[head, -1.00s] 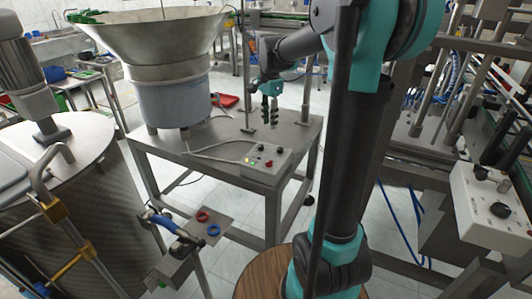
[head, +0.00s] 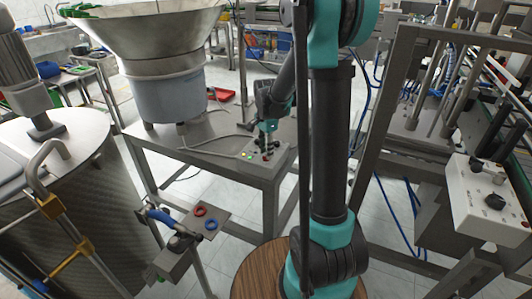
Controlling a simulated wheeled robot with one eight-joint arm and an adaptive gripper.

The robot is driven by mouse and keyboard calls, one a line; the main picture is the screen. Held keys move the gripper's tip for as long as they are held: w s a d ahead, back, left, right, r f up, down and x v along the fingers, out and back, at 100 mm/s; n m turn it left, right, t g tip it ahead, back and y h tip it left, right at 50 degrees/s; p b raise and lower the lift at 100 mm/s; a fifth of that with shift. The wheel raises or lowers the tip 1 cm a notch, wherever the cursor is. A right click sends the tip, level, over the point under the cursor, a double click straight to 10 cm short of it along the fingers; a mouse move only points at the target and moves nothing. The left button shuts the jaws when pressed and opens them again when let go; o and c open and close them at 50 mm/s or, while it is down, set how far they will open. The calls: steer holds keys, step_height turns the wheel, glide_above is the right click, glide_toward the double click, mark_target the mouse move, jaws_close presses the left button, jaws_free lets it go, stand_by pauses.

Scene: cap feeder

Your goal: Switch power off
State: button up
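A small grey control box (head: 282,156) sits on the front right part of the steel table, below the feeder bowl. Small green lights glow on its left side, and a red knob or button and dark knobs show near its middle. My gripper (head: 267,143) points down right over the box, its fingertips at or just above the controls. The gripper covers part of the panel. I cannot tell whether the fingers touch a control or how far apart they are.
The large steel feeder bowl (head: 150,50) stands on the table (head: 205,145) left of my gripper. A second control box (head: 488,198) is on the metal frame at the right. A stand with red and blue rings (head: 205,217) is at the front left. A red tray (head: 220,94) lies behind.

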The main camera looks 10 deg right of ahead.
steer(key=shift+f, duration=0.6)
jaws_close()
steer(key=n, duration=0.5)
steer(key=shift+n, duration=0.4)
steer(key=n, duration=0.6)
stand_by(0.4)
